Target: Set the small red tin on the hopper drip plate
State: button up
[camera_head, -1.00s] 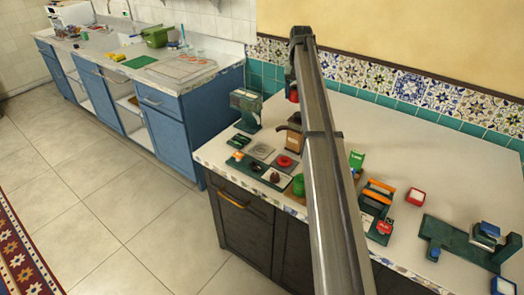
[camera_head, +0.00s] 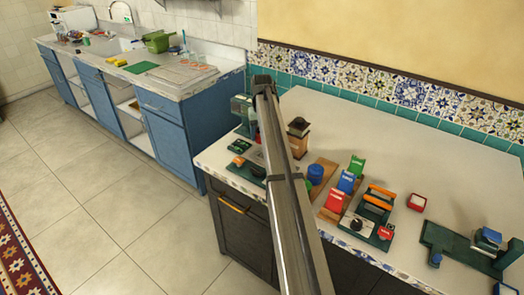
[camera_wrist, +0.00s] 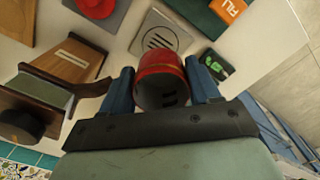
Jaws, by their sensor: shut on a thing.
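The small red tin (camera_wrist: 160,80) is between the two blue fingers of my gripper (camera_wrist: 160,70) in the wrist view. My gripper is shut on it, and its round dark end shows. A grey square plate with dark slots (camera_wrist: 160,38), which looks like the drip plate, lies just beyond the tin's upper edge. The tin partly overlaps it in the picture; I cannot tell the height between them.
A wooden hopper-like body (camera_wrist: 68,62) stands left of the tin. In the head view, a blue pot (camera_head: 316,174) and green rack (camera_head: 378,205) stand right of my arm.

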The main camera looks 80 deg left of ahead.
aim_at(262, 156)
jog(key=shift+f, duration=3.65)
jog(key=shift+f, duration=0.1)
jog(key=o, duration=0.8)
notch_tip(262, 156, up, 12)
jog(key=shift+r, duration=0.15)
